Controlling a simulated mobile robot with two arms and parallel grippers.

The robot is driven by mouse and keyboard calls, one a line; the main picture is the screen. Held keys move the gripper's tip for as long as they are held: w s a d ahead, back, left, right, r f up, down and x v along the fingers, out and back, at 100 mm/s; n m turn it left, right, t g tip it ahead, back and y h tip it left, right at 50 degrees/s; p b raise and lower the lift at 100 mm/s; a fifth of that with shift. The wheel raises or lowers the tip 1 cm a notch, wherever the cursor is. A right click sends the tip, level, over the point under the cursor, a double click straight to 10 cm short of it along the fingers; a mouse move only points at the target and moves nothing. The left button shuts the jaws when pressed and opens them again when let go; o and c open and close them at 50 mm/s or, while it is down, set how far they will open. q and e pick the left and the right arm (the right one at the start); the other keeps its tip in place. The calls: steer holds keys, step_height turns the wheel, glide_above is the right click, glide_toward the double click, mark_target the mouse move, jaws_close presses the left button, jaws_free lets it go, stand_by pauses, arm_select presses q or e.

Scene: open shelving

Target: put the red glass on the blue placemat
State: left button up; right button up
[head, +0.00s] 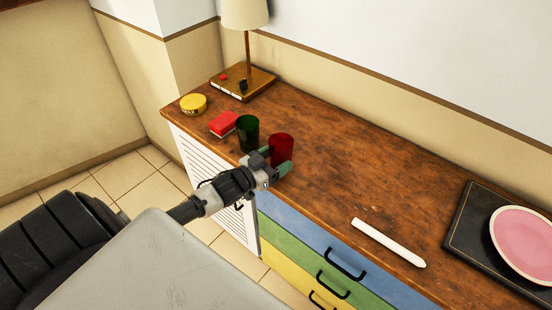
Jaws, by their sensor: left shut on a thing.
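The red glass (282,147) is upright at the front edge of the wooden cabinet top. My left gripper (275,161) reaches in from the lower left and is shut on the glass, with its green-tipped fingers on either side of the lower part. I cannot tell whether the glass base touches the wood. I see no blue placemat in the head view. My right gripper is not in view.
A dark green glass (248,133) stands close left of the red one, beside a red block (223,124) and yellow tin (193,104). A lamp (247,50) stands behind. A white stick (388,242) and pink plate (524,243) on a dark slab (462,238) lie right. The middle is clear.

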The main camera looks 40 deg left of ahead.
arm_select(q)
steer(key=shift+f, duration=0.2)
steer(key=o, duration=1)
